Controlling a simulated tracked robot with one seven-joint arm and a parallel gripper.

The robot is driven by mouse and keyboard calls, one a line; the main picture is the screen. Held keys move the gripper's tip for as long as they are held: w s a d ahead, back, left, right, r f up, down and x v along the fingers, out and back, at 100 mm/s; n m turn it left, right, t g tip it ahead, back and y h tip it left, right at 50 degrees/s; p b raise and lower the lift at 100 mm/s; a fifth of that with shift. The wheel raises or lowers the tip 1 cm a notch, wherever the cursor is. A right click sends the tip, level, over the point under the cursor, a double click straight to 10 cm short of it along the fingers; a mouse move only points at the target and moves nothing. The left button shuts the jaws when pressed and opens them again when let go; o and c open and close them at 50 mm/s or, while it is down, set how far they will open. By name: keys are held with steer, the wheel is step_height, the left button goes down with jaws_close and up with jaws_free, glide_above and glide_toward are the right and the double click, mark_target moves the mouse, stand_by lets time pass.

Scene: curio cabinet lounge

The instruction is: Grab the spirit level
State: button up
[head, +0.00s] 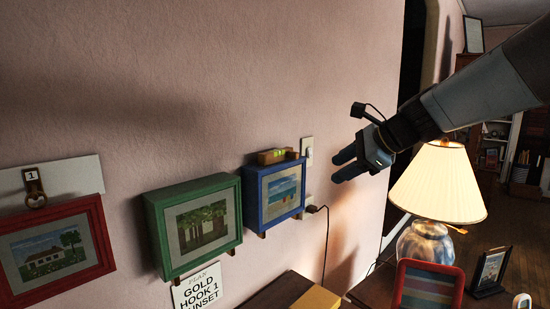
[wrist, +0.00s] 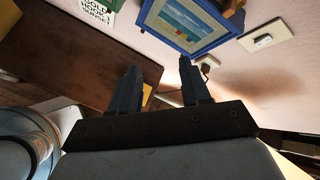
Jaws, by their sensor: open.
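The spirit level (head: 272,156) is a small brown bar with a yellow-green vial, lying on top of the blue-framed beach picture (head: 282,193) on the wall. My gripper (head: 338,167) is open and empty, to the right of the blue frame and apart from it. In the wrist view, the two fingers of my gripper (wrist: 160,68) are spread with nothing between them. The blue-framed picture (wrist: 192,22) shows beyond the fingertips there.
A light switch (head: 307,150) and a plugged-in cord (head: 326,240) are right of the blue frame. A lit lamp (head: 438,185) stands below my arm. A green-framed picture (head: 201,225) and a red-framed picture (head: 50,255) hang to the left.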

mark_target(298, 153)
steer(key=w+d+r+m+t+y, duration=0.15)
steer(key=w+r+m, duration=0.25)
steer(key=w+m, duration=0.55)
steer(key=shift+n+t, duration=0.45)
steer(key=x, duration=1.4)
steer(key=shift+w+r, duration=0.2)
steer(key=shift+y, duration=0.25)
jaws_close()
